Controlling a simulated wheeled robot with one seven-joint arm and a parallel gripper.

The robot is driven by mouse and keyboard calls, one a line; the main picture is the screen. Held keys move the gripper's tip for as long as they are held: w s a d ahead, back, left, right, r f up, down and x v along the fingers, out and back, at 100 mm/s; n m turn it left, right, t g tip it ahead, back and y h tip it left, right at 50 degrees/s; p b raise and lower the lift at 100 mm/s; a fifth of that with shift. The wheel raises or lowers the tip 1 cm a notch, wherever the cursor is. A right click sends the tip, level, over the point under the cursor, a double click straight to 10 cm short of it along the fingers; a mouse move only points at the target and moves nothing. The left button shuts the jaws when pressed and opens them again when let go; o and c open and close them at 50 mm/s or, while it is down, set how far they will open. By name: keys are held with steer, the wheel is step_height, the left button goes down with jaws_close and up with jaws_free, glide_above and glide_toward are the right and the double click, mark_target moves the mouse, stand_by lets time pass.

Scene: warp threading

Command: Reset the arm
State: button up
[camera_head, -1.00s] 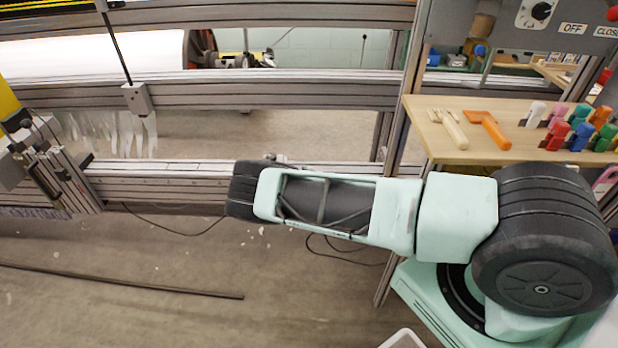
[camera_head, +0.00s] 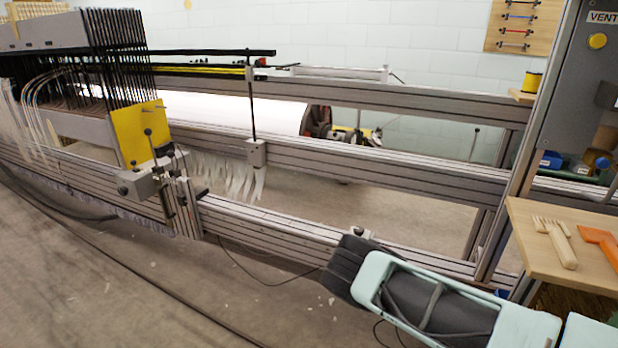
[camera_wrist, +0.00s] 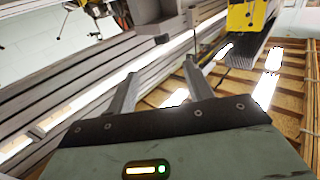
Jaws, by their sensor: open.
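In the wrist view my gripper (camera_wrist: 160,68) is open, its two grey fingers spread apart with nothing between them. Metal rails and slatted wood with bright strips show beyond the fingers. In the head view part of my arm (camera_head: 430,305) crosses the lower right, its dark padded end (camera_head: 345,268) in front of the lower metal rail. I cannot make out my gripper in the head view.
The loom's metal frame (camera_head: 400,170) runs across the head view. A yellow plate (camera_head: 141,133) and dark heddle frames (camera_head: 115,45) stand at left. A wooden shelf (camera_head: 530,232) at right holds a pale comb tool (camera_head: 557,243) and an orange tool (camera_head: 603,245). Open floor lies at lower left.

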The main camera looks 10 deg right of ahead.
steer(key=s+a+r+m+g+h, duration=0.1)
steer(key=a+r+m+g+h, duration=0.5)
steer(key=a, duration=0.4)
steer(key=s+a+r+n+g+y, duration=0.4)
steer(key=s+a+r+g, duration=0.3)
steer(key=s+a+r, duration=0.6)
steer(key=s+d+r+n+g, duration=0.15)
steer(key=s+r, duration=0.25)
steer(key=s, duration=0.4)
steer(key=s+r+n+g+h+p, duration=0.1)
steer(key=s+r+n+g, duration=0.2)
steer(key=s, duration=0.5)
steer(key=s+d+r+n, duration=0.1)
steer(key=s+r+n, duration=0.25)
steer(key=s, duration=0.45)
step_height(320, 180, up, 18)
steer(key=p, duration=1.7)
steer(key=shift+w+r+m+p, duration=0.15)
steer(key=shift+w+m+p, duration=0.15)
steer(key=shift+m+p, duration=0.1)
